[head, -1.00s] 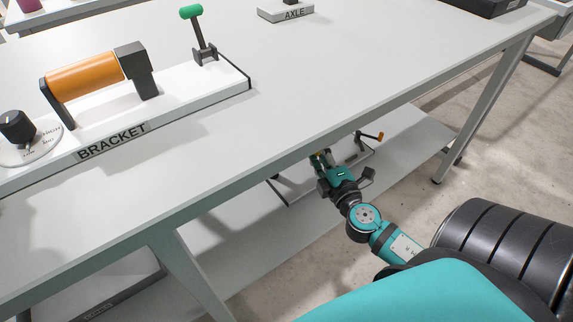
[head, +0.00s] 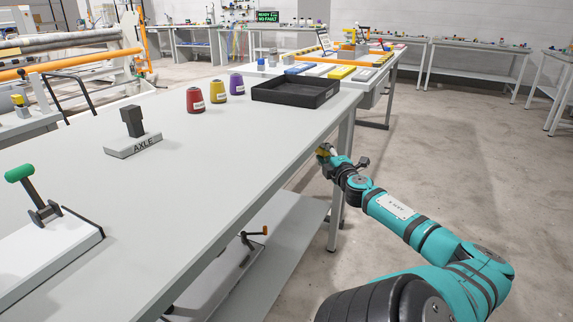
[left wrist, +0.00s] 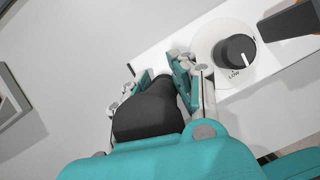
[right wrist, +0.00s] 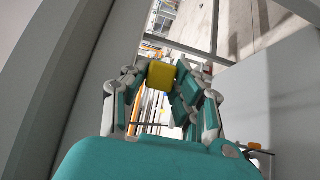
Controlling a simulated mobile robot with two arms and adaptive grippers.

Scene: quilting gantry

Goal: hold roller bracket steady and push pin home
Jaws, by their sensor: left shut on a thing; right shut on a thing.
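My right gripper (head: 325,153) is beyond the table's right edge, near the far table leg. It is shut on a yellow block (right wrist: 160,76), seen between its fingers in the right wrist view. My left gripper (left wrist: 162,82) shows only in the left wrist view, shut on a black rounded thing (left wrist: 148,112) above the white board (left wrist: 170,42). I cannot tell what that thing is. In the head view, part of a white board (head: 50,255) with a green-handled lever (head: 35,195) shows at the left. The roller bracket and pin cannot be made out for certain.
A dark block on an AXLE base (head: 135,148) stands on the table (head: 200,150). Red (head: 195,100), yellow (head: 218,92) and purple (head: 236,85) spools and a black tray (head: 296,92) are behind. An orange-handled clamp (head: 255,236) is on the lower shelf. Floor at right is clear.

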